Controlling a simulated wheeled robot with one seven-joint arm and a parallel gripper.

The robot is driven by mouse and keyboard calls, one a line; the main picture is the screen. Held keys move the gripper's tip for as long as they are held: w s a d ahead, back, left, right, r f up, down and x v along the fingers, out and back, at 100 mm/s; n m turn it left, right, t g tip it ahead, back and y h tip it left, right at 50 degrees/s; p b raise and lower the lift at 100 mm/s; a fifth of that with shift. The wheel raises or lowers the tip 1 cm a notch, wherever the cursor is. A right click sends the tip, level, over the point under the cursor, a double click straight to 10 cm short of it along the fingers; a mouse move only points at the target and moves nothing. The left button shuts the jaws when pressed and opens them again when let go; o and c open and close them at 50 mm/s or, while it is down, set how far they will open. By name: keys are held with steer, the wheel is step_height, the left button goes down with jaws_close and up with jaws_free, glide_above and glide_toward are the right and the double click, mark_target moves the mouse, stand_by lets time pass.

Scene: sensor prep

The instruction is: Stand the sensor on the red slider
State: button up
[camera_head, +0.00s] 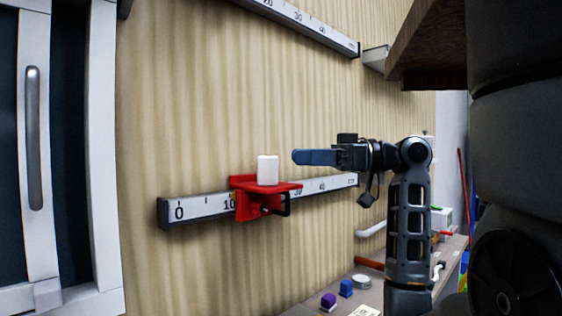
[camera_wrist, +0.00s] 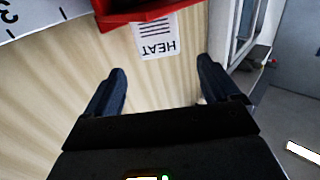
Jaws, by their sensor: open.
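The white block-shaped sensor (camera_head: 267,170) stands upright on the flat shelf of the red slider (camera_head: 248,206) in the head view. In the wrist view the sensor (camera_wrist: 158,37) shows a HEAT label, upside down in the picture, against the red slider (camera_wrist: 130,12). My gripper (camera_head: 296,157) is to the right of the sensor at about its height, apart from it. In the wrist view my gripper's blue fingers (camera_wrist: 161,72) are spread wide with nothing between them, and the sensor lies beyond their tips.
The slider sits on a numbered rail (camera_head: 195,208) on the wood-grain wall. Another rail (camera_head: 310,27) runs higher up, and a brown shelf (camera_head: 428,45) juts out at upper right. A bench below holds a purple block (camera_head: 328,301), a blue block (camera_head: 346,288) and other small things.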

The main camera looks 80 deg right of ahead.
steer(key=shift+v, duration=2.15)
